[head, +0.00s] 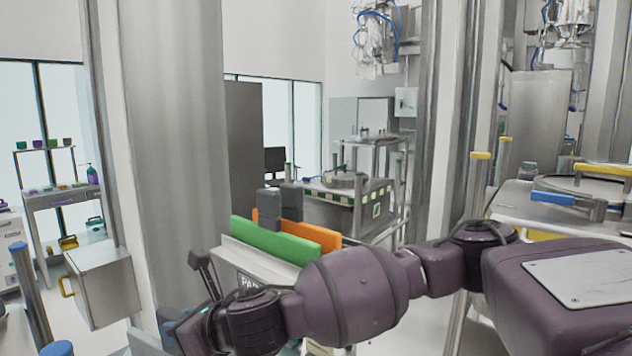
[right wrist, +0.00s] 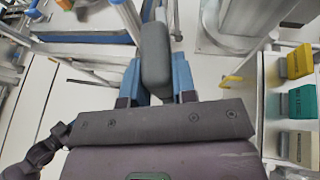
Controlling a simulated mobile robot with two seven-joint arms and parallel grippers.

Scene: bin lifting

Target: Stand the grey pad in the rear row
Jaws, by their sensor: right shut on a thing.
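In the right wrist view my right gripper (right wrist: 157,82) has its two blue fingers shut on a dark grey pad (right wrist: 155,48). The pad has rounded edges and sticks out beyond the fingertips. In the head view my right arm crosses the lower picture from the right, and its fingers cannot be made out clearly. Behind the wrist is a pale rack (head: 262,262) with partly hidden lettering. A long green pad (head: 275,243) and an orange pad (head: 312,232) stand there, with two grey blocks (head: 291,201) behind. The rack's lower part is hidden by my arm. My left gripper is not in view.
A wide grey column (head: 175,150) rises left of the rack. A metal box with a yellow handle (head: 103,285) is further left. A machine table (head: 345,205) stands behind the rack. Yellow (right wrist: 300,62) and teal (right wrist: 302,102) blocks line the right of the wrist view.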

